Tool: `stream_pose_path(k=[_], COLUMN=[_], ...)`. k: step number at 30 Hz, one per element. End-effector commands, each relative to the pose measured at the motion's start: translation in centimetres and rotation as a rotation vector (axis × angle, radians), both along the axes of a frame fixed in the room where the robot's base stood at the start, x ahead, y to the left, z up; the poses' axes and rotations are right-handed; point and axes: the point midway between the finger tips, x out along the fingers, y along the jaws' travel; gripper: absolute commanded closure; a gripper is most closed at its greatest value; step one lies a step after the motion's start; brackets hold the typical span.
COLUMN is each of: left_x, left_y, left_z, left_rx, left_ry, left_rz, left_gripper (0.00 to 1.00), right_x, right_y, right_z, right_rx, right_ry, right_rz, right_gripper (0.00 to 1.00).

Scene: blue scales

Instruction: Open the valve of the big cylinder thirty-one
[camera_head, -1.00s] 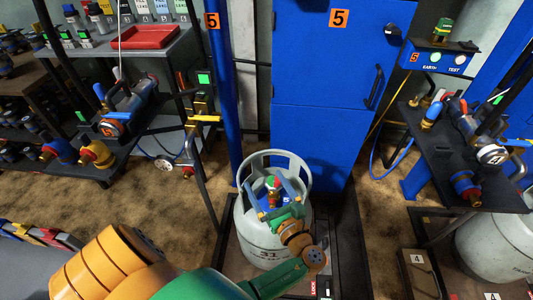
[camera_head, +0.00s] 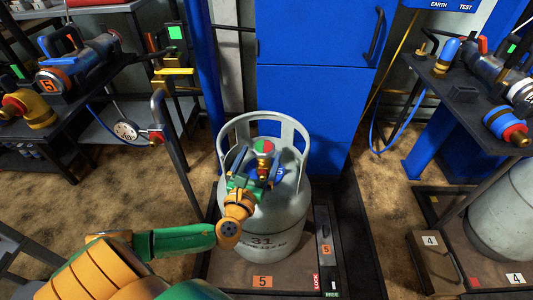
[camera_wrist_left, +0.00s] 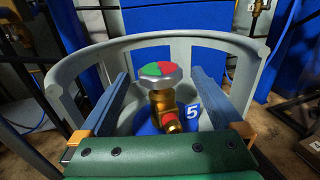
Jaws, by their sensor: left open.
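The big grey cylinder (camera_head: 265,225), marked 31, stands upright on a low platform, with an open collar (camera_head: 292,128) around its top. Its brass valve (camera_head: 263,163) has a red and green knob (camera_head: 263,146), also in the left wrist view (camera_wrist_left: 160,70). A blue label with a 5 (camera_wrist_left: 193,111) is beside the valve. My left gripper (camera_head: 260,168) is open inside the collar. Its blue fingers stand on either side of the valve in the left wrist view (camera_wrist_left: 157,82), with visible gaps to the knob. My right gripper is not in view.
The platform (camera_head: 225,270) carries an orange 5 tag and a lock strip. A blue cabinet (camera_head: 310,95) stands behind. Black shelves with fittings flank both sides, and another grey cylinder (camera_head: 505,220) stands at right. Brown floor (camera_head: 375,200) shows between.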

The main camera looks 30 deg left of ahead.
Motion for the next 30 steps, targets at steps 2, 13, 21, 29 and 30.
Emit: stream_pose_path(k=[2,13,21,29,30], left_x=[0.2,6.2,6.8,6.8,6.8], left_y=[0.0,2.0,2.2,2.2,2.2], left_z=[0.1,0.0,0.2,0.2,0.2], left_rx=[0.0,0.003,0.002,0.002,0.002], left_ry=[0.002,-0.001,0.001,0.001,0.001], left_rz=[-0.004,0.001,0.0,0.001,0.001], left_gripper=[0.0,0.0,0.0,0.59,0.7], right_x=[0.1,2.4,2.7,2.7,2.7], right_y=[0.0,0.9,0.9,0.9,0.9], right_z=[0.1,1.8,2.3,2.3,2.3], right_rx=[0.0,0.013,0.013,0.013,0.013], right_ry=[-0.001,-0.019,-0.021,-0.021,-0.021], right_rz=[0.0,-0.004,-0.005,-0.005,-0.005], right_gripper=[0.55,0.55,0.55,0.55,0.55])
